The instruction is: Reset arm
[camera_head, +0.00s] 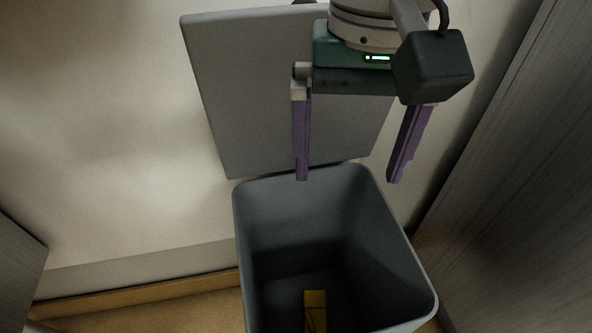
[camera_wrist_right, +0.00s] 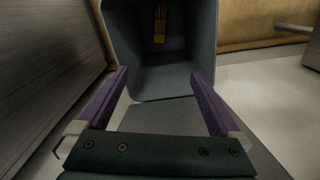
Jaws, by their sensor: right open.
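My right gripper (camera_head: 346,180) is open and empty, with its two purple fingers pointing down above the back rim of a grey bin. It also shows in the right wrist view (camera_wrist_right: 160,82), with the fingers wide apart. The bin (camera_head: 242,240) stands open, and its raised grey lid (camera_head: 250,90) is behind the gripper. A yellow item (camera_head: 315,310) lies inside the bin near the bottom. It also shows in the right wrist view (camera_wrist_right: 160,25). My left gripper is in neither view.
A grey wood-grained panel (camera_head: 520,150) rises close on the right. Another grey panel (camera_head: 18,270) stands at the lower left. A pale wall (camera_head: 100,130) is behind the bin, and a strip of brown floor (camera_head: 150,305) shows left of it.

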